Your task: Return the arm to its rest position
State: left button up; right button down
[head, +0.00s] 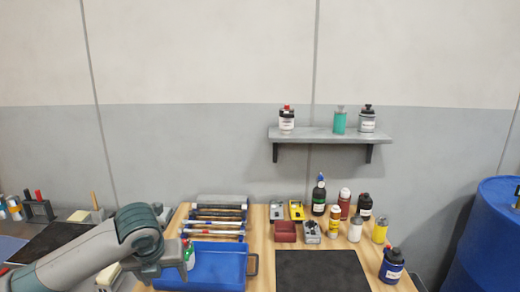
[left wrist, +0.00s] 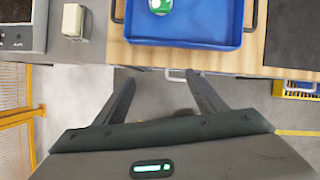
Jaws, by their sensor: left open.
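My left arm (head: 90,255) comes in from the lower left of the head view, grey with dark teal joints. Its forearm reaches the left edge of the wooden workbench, beside the blue tray (head: 225,283). In the left wrist view my left gripper (left wrist: 160,85) is open, with two dark fingers apart and nothing between them. The fingertips point toward the bench's front edge and the near side of the blue tray (left wrist: 225,35). A green-and-white item (left wrist: 160,6) is in the tray; in the head view it is partly hidden by my arm. My right gripper is out of view.
Several bottles (head: 319,197) and a dark mat (head: 322,270) occupy the bench's right side. A rack of tools (head: 217,220) stands behind the tray. A shelf (head: 330,135) hangs on the wall. A blue barrel (head: 492,240) stands at right. Floor shows below the bench edge.

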pick_arm(q)
jog(key=s+d+f+n+h, duration=0.2)
jog(key=s+d+f+n, duration=0.3)
jog(key=s+f+n, duration=0.25)
jog(key=s+d+f+n+h, duration=0.2)
jog(key=s+d+f+n, duration=0.4)
jog(key=f, duration=0.3)
jog(key=s+a+f+n+y, duration=0.1)
jog(key=s+a+f+n, duration=0.2)
jog(key=s+n, duration=0.35)
jog(key=s+a+f+n+g+y, duration=0.1)
jog(key=s+a+f+n, duration=0.3)
jog(key=s+n, duration=0.3)
jog(key=s+a+f+n+y, duration=0.1)
jog(key=s+a+f+n, duration=0.3)
jog(key=s, duration=0.5)
notch_tip(320, 180, down, 26)
jog(key=d+f+g, duration=0.1)
jog(key=d, duration=0.1)
jog(key=s+a+f+g, duration=0.1)
jog(key=s+a+f, duration=0.2)
jog(key=s+f, duration=1.4)
jog(key=shift+n, duration=0.3)
jog(key=shift+a, duration=0.1)
